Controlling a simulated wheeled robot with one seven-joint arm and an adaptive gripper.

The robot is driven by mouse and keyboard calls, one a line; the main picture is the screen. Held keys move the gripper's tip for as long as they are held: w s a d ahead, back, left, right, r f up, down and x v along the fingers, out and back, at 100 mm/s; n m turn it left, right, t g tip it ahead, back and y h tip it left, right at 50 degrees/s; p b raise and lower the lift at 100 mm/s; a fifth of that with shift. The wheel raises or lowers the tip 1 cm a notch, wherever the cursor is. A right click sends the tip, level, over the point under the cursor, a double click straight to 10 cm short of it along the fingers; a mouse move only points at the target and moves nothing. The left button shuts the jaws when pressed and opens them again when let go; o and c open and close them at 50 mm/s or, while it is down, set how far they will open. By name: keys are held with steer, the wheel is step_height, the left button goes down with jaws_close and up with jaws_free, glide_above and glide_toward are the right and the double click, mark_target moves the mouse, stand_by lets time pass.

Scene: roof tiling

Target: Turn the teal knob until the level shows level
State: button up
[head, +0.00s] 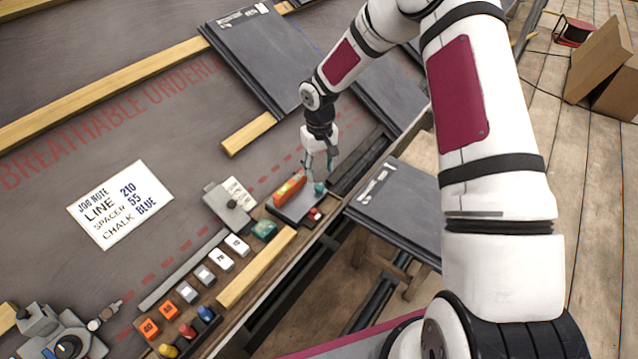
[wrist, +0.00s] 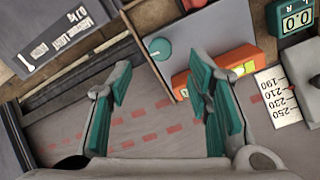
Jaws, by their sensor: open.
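The teal knob (head: 320,188) sits at the right end of a dark plate that also carries the orange level (head: 289,186) with its yellow vial. In the wrist view, the round teal knob (wrist: 159,48) lies just beyond and between the fingertips. The orange level (wrist: 182,82) is partly hidden behind the right finger; its vial shows, but I cannot make out the bubble. My gripper (head: 331,168) is open and empty above the knob's end of the plate. The wrist view also shows my gripper (wrist: 160,70) with its teal fingers apart, not touching the knob.
A grey block with a number card (head: 238,192) lies left. Slate tiles (head: 400,208) and a wooden batten (head: 256,268) are near. Several coloured blocks stand lower left.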

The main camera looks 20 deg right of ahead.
mark_target(319, 185)
step_height(319, 185, down, 7)
steer(key=shift+r+b, duration=0.2)
steer(key=shift+b, duration=0.25)
jaws_close()
